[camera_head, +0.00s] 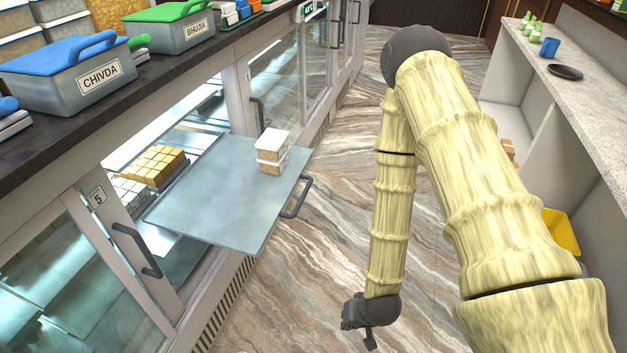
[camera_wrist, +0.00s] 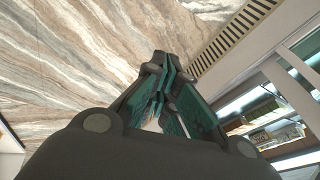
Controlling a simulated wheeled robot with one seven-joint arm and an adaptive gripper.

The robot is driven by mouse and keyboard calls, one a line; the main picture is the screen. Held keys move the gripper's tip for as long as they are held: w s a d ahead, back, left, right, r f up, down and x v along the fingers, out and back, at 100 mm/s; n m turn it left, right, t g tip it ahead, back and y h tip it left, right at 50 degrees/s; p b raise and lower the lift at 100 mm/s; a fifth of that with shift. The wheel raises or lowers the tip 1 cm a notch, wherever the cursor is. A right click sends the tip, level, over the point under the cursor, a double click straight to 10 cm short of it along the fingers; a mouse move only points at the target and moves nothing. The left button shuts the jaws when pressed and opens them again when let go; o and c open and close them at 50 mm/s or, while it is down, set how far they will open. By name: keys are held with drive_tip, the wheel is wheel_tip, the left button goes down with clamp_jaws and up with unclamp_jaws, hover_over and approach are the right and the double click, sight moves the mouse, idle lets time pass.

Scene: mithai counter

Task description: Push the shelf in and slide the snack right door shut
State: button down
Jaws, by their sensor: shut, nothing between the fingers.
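The shelf (camera_head: 215,205) is a flat grey metal sheet pulled out of the counter's open front over the aisle, with a dark handle (camera_head: 297,197) on its outer edge. Two stacked white-lidded boxes (camera_head: 272,150) stand on it near its far corner. A glass door with a metal frame numbered 5 (camera_head: 98,197) and a dark handle (camera_head: 137,250) is left of the opening. Another framed door with a handle (camera_head: 258,113) is beyond the shelf. I cannot tell which is the snack right door. My gripper (camera_head: 368,338) is low over the floor, right of the shelf and apart from it. Its fingers (camera_wrist: 163,80) are shut and empty.
Sweets (camera_head: 158,165) sit inside the case by the shelf. Tubs labelled CHIVDA (camera_head: 85,88) and BHUJIA (camera_head: 172,30) stand on the countertop. A pale counter (camera_head: 590,110) with a yellow bin (camera_head: 560,232) below is at right. The aisle floor (camera_head: 340,150) between is clear.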

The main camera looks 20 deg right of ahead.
drive_tip(key=w+m+t+b, duration=0.3)
drive_tip(key=w+b, duration=0.3)
drive_tip(key=w, duration=0.6)
drive_tip(key=m+t+y+b, duration=0.2)
drive_tip(key=m+t+b, duration=0.8)
drive_tip(key=b, duration=0.7)
approach(309, 160)
drive_tip(key=s+d+n, duration=0.1)
drive_tip(key=s+d, duration=0.3)
drive_tip(key=s, duration=0.3)
drive_tip(key=shift+t, duration=0.4)
drive_tip(key=shift+s+a+f+b+x, duration=0.15)
drive_tip(key=shift+a+b+x, duration=0.25)
drive_tip(key=shift+x, duration=1.6)
drive_tip(key=shift+s+a+f+b+x, duration=0.1)
drive_tip(key=shift+a+b+x, duration=0.25)
drive_tip(key=shift+x, duration=1.7)
drive_tip(key=shift+a+f+b+x, duration=0.2)
drive_tip(key=shift+a+x, duration=0.35)
drive_tip(key=shift+x, duration=1.45)
